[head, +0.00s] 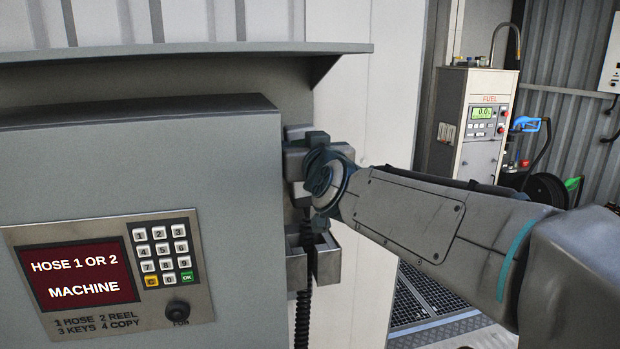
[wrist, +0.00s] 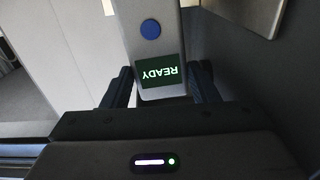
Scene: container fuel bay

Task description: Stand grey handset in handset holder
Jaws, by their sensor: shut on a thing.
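The grey handset (wrist: 156,48) is between the two dark fingers of my gripper (wrist: 163,84) in the wrist view. Its blue round button and a small dark screen reading READY, upside down in the picture, face the camera. In the head view my gripper (head: 303,163) is beside the right side of the cabinet, and the handset is mostly hidden by it. The handset holder (head: 326,261), a grey metal bracket, is just below my gripper. A black coiled cord (head: 303,312) hangs down at the holder. Whether the handset touches the holder cannot be told.
The grey cabinet (head: 140,165) fills the left, with a keypad panel (head: 108,268) and a projecting hood (head: 180,52) above. A fuel pump (head: 478,125) with a blue nozzle (head: 527,123) stands at the back right. A floor grating (head: 425,303) lies below my arm.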

